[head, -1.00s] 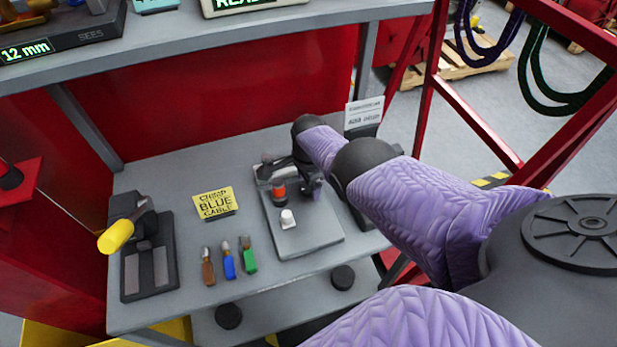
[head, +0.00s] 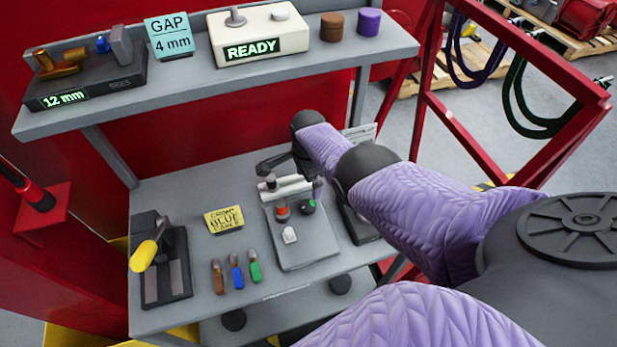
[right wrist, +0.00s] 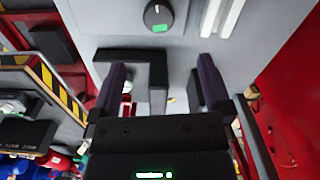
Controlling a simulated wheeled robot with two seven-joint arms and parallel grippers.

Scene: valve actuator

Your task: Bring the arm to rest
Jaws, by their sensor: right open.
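My right arm (head: 411,195), in a purple quilted sleeve, reaches from the right over the grey bench (head: 182,188). Its right gripper (head: 313,178) is above the back of a grey plate fixture (head: 308,247), partly hidden behind my forearm. My left gripper is out of view.
The shelf (head: 190,80) overhangs the bench's back. A yellow-handled clamp (head: 146,255), a yellow sign (head: 224,220) and small coloured-handled tools (head: 237,277) lie left. A red frame (head: 470,140) stands right.

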